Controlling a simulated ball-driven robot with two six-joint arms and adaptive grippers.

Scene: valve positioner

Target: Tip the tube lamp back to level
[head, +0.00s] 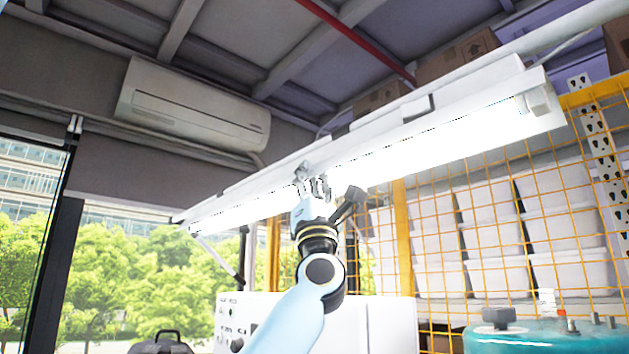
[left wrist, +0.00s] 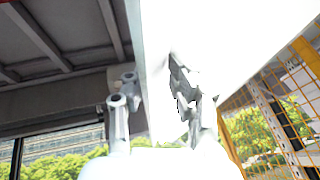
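The tube lamp (head: 450,136) is a long white fixture with a glowing tube. It runs across the head view, slanting from low at left to high at right; perspective makes its true tilt hard to judge. My left gripper (head: 312,183) is up at the lamp's underside, left of its middle. In the left wrist view, the fingers of my left gripper (left wrist: 157,105) stand apart, with the white body of the lamp (left wrist: 225,40) rising between and behind them. Glare hides whether either finger touches it. My right gripper is not in view.
A white air conditioner (head: 190,105) hangs on the wall behind at left. A yellow wire mesh (head: 440,215) with white bins (head: 490,205) stands at right. A red pipe (head: 360,40) crosses the ceiling. A teal tank (head: 540,338) and a white panel box (head: 385,320) are below.

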